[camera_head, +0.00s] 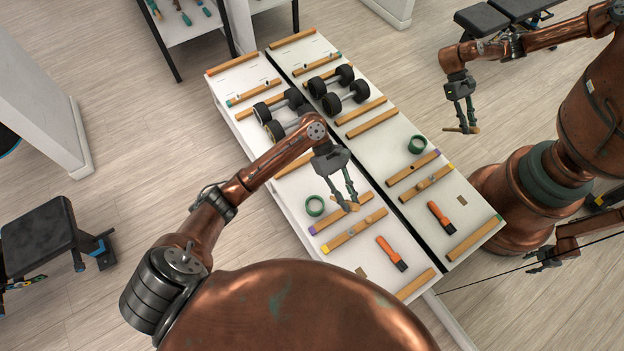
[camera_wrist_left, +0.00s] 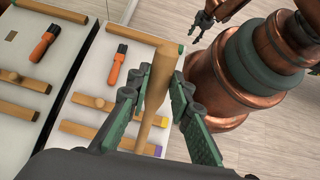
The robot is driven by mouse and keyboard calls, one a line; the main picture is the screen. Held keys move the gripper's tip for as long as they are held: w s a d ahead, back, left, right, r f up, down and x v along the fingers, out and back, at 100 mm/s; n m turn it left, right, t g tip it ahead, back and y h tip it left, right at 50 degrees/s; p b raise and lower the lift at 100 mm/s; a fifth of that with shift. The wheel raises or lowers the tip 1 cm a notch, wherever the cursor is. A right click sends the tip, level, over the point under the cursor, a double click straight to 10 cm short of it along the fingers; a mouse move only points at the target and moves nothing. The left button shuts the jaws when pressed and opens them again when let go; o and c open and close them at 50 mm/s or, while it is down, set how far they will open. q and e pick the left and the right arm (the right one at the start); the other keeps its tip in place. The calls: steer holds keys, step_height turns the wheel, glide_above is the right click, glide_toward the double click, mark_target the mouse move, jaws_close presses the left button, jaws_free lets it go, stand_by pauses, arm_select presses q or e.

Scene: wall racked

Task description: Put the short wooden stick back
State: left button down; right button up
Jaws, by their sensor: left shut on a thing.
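My left gripper (camera_head: 349,203) is shut on the short wooden stick (camera_head: 344,207), which is partly hidden by the fingers. In the left wrist view the stick (camera_wrist_left: 157,85) stands between the fingers of my left gripper (camera_wrist_left: 153,92), its wider end away from the palm. The gripper is over the white board (camera_head: 345,258), near a wooden bar with a purple end (camera_head: 340,214) and one with a yellow end (camera_head: 355,236). I cannot tell whether the stick touches a bar. My right gripper is not directly in view.
A green ring (camera_head: 314,206), an orange-handled tool (camera_head: 391,253) and dumbbells (camera_head: 283,127) are on the board. Beyond a dark seam, a matching board (camera_head: 410,203) and copper robot (camera_head: 590,110) look like a mirror image. A black bench (camera_head: 40,232) stands left; floor between is clear.

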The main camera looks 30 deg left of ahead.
arm_select(q)
step_height(320, 180, down, 9)
steer(key=a+m+y+b, duration=0.1)
steer(key=m+y+b, duration=0.1)
steer(key=m+y, duration=0.45)
steer(key=w+a+f+m+t+y+b, duration=0.1)
steer(key=w+a+f+m+t+b, duration=0.1)
steer(key=a+f+m, duration=0.4)
steer(key=w+a+f+m+t+y+b, duration=0.1)
steer(key=w+a+f+m+t+b, duration=0.1)
steer(key=a+f+m, duration=0.4)
steer(key=shift+w+a+t+b, duration=0.35)
steer(key=shift+w+a, duration=0.25)
steer(key=shift+a, duration=0.4)
arm_select(e)
steer(key=shift+g, duration=0.3)
steer(key=f, duration=0.1)
steer(key=w+f, duration=0.2)
steer(key=shift+w+a+f, duration=0.2)
steer(key=shift+a+f, duration=0.1)
steer(key=shift+a, duration=0.05)
arm_select(q)
steer(key=shift+f+m, duration=0.1)
steer(key=shift+m, duration=0.15)
